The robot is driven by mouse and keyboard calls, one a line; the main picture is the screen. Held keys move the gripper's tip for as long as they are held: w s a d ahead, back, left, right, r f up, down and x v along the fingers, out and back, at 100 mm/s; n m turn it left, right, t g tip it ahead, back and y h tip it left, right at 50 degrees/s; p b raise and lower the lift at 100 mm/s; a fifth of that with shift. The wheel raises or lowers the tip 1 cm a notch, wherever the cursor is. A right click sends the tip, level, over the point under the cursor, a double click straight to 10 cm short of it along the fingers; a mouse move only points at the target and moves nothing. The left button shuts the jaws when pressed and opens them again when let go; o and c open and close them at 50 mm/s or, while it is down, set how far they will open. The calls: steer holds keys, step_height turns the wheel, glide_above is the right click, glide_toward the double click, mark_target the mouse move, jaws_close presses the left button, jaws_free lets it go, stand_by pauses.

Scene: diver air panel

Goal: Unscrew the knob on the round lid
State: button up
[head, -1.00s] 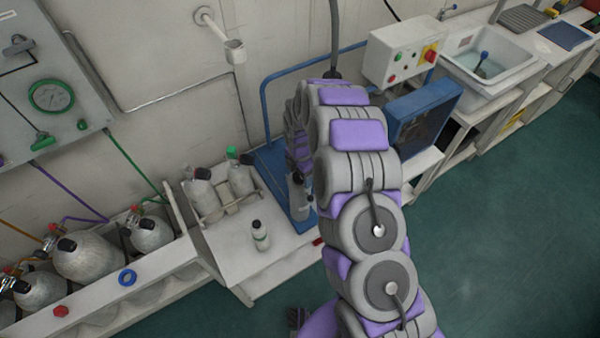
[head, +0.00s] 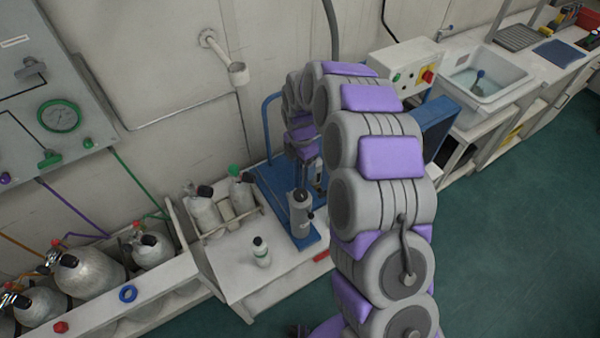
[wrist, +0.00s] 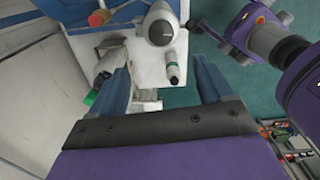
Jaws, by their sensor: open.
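A grey upright canister (head: 301,215) stands on the blue base at the bench's right end.
Cylinders in a rack (head: 225,216) stand at the left. A control box (head: 402,72) and sink (head: 485,80) are behind right.

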steer(key=shift+r, duration=1.1)
steer(key=shift+r, duration=0.1)
steer(key=s+d+r+m, duration=0.5)
steer(key=s+r+m, duration=0.15)
steer(key=s, duration=0.25)
steer(key=s+d+r+m, duration=0.4)
steer(key=s+r+m, duration=0.1)
steer(key=s+r, duration=0.25)
steer(key=s+d+r+m+g, duration=0.1)
steer(key=s+d+m, duration=0.2)
steer(key=s+m, duration=0.4)
steer(key=s+d+r+m, duration=0.1)
steer(key=s+d+m, duration=0.3)
steer(key=s, duration=1.2)
steer(key=shift+s+d+m+g, duration=0.15)
steer(key=shift+s+m+g, duration=0.2)
steer(key=shift+m, duration=1.4)
steer(key=shift+w, duration=0.1)
steer(key=shift+c, duration=0.3)
